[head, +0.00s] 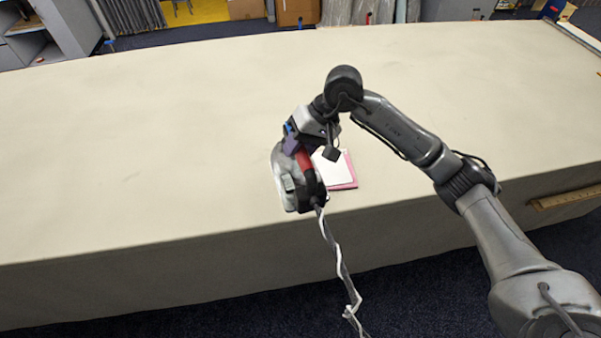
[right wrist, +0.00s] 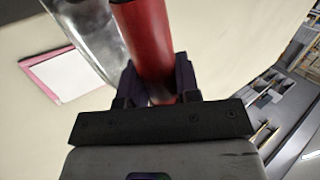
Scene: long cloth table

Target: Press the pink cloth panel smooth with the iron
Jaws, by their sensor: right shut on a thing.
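My right gripper (head: 297,146) is shut on the red handle of the iron (head: 284,176). In the right wrist view the gripper (right wrist: 158,82) has its dark fingers around the red handle (right wrist: 147,38), with the iron's shiny body beyond it. The pink cloth panel (head: 352,172) lies near the table's front edge, just right of the iron, mostly under a white sheet (head: 330,168). In the right wrist view the panel's pink border (right wrist: 43,57) shows around the white sheet (right wrist: 68,76). Whether the iron touches the table is unclear. My left gripper is out of view.
The iron's cord (head: 336,255) hangs over the front edge of the long cream table (head: 150,130). The table is bare to the left and behind. A wooden strip (head: 565,197) runs along the front at right. Boxes and shelves stand beyond the table.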

